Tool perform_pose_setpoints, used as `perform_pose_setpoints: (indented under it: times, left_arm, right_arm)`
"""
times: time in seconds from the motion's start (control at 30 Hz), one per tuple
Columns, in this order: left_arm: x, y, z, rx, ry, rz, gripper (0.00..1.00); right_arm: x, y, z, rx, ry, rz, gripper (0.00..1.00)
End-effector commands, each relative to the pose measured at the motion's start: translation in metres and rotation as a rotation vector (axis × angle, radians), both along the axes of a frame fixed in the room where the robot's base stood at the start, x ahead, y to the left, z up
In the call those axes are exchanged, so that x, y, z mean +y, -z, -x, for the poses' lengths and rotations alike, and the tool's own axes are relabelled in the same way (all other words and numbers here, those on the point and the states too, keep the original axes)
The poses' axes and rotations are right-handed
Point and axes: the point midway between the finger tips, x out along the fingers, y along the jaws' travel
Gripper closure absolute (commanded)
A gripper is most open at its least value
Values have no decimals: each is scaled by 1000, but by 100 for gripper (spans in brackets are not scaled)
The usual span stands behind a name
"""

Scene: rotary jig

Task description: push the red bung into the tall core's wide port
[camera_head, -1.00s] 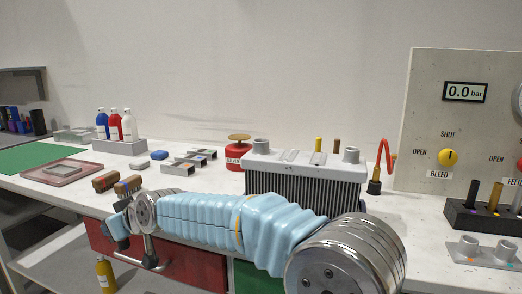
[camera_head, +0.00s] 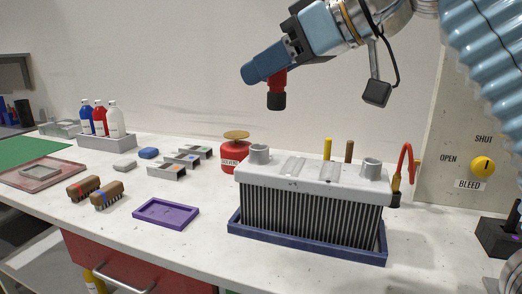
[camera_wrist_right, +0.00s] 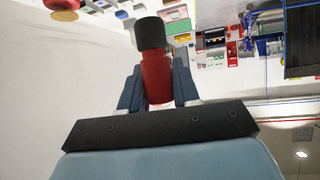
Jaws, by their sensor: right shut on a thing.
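The red bung (camera_head: 277,82) has a red body and a black end, which points down in the head view. My right gripper (camera_head: 272,75) is shut on its red body and holds it in the air, above and behind the core. In the right wrist view the bung (camera_wrist_right: 157,78) sits between both fingers, its black end sticking out past them. The core (camera_head: 312,212) is a finned block with a pale top, standing in a blue tray (camera_head: 300,249). Its top has a left port (camera_head: 259,154) and a right port (camera_head: 371,168), both apart from the bung. My left gripper is out of view.
A red solvent can (camera_head: 234,156) stands behind the core's left end. A purple tray (camera_head: 166,213) and two brushes (camera_head: 106,195) lie at left.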

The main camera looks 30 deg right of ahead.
Motion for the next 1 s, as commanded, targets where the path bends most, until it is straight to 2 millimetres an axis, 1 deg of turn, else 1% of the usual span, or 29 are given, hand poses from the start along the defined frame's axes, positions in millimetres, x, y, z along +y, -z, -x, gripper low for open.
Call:
perform_pose_setpoints:
  times: [0.03, 0.07, 0.1, 0.17, 0.27, 0.4, 0.47, 0.6, 0.7, 0.87, 0.93, 1.0]
  left_arm:
    - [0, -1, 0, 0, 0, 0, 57]
    - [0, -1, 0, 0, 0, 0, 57]
    - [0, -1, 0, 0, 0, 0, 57]
    - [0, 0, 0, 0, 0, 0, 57]
    - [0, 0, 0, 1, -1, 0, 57]
    - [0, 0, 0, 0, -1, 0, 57]
    - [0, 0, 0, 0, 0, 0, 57]
    - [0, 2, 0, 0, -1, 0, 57]
    - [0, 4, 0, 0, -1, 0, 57]
    - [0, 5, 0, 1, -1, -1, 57]
    - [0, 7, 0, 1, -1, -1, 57]
    - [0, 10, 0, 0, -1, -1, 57]
  right_arm:
    - [-5, -3, 8, -1, 6, -1, 100]
    - [-7, -3, 10, 0, 9, 0, 100]
    - [-9, -2, 10, 2, 11, 0, 100]
    - [-12, 1, 5, 5, 13, 0, 100]
    - [-17, 13, -18, 9, 14, 0, 100]
    - [-25, 31, -58, 8, 14, 2, 100]
    - [-29, 38, -75, 7, 14, 1, 100]
    - [-33, 68, -97, 5, 13, 1, 100]
    - [-36, 80, -108, 4, 13, 1, 100]
    - [-37, 91, -117, 3, 12, 1, 100]
    - [-39, 100, -123, 5, 13, 1, 100]
    - [-38, 113, -121, 4, 11, 0, 100]
